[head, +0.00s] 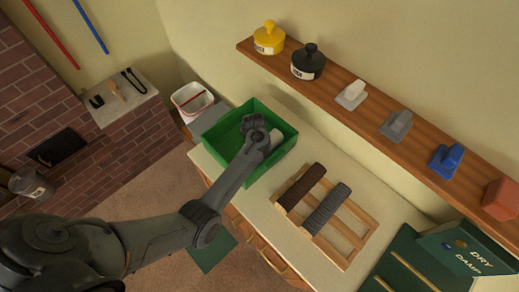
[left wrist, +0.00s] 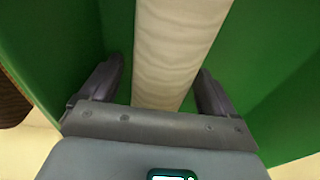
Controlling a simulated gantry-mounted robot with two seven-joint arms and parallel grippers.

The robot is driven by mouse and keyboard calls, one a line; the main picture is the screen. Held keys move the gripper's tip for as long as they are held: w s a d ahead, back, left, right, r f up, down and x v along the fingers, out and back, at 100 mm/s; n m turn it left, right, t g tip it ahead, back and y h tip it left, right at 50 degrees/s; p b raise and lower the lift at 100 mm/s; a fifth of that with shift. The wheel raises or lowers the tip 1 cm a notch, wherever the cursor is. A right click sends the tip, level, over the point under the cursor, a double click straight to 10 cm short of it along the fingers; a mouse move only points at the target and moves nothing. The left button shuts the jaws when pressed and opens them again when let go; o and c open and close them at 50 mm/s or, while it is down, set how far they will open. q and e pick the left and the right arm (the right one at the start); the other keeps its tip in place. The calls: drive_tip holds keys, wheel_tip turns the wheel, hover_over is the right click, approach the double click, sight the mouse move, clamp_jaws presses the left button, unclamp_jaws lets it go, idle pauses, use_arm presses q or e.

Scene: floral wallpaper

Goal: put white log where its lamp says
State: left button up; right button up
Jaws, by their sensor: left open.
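The white log (head: 276,136) is in the green bin (head: 285,151), partly hidden by my left gripper (head: 263,131). In the left wrist view the white log (left wrist: 178,48) runs lengthwise between the two fingers of my left gripper (left wrist: 163,85), with a gap by the right finger. The fingers are open, over the green bin. A dark green box (head: 482,262) at the lower right carries the words DRY and DAMP. A small bluish spot (head: 460,243) shows on it; I cannot tell whether it is a lit lamp. My right gripper is not in view.
A wooden rack (head: 344,238) on the counter holds a brown log (head: 302,186) and a dark grey log (head: 326,207). A wall shelf (head: 375,109) above bears canisters and blocks. Green bin walls surround my left gripper. A white bucket (head: 192,99) stands behind the bin.

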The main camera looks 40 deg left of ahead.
use_arm(q)
drive_tip(key=r, duration=0.4)
drive_tip(key=s+r+p, duration=0.1)
drive_tip(key=r, duration=0.3)
drive_tip(key=r+p, duration=0.1)
drive_tip(key=r, duration=0.2)
drive_tip(key=shift+s+a+r, duration=0.1)
drive_tip(key=shift+s+r, duration=0.15)
drive_tip(key=shift+r, duration=0.15)
drive_tip(key=s+d+r+t, duration=0.1)
drive_tip(key=s+d, duration=0.4)
drive_tip(key=s, duration=0.8)
drive_tip(key=s+d+r+t, duration=0.1)
drive_tip(key=s+d, duration=0.5)
drive_tip(key=s, duration=0.6)
drive_tip(key=shift+s+d+r+m, duration=0.15)
drive_tip(key=shift+s+r+m, duration=0.2)
drive_tip(key=shift+s+m, duration=0.05)
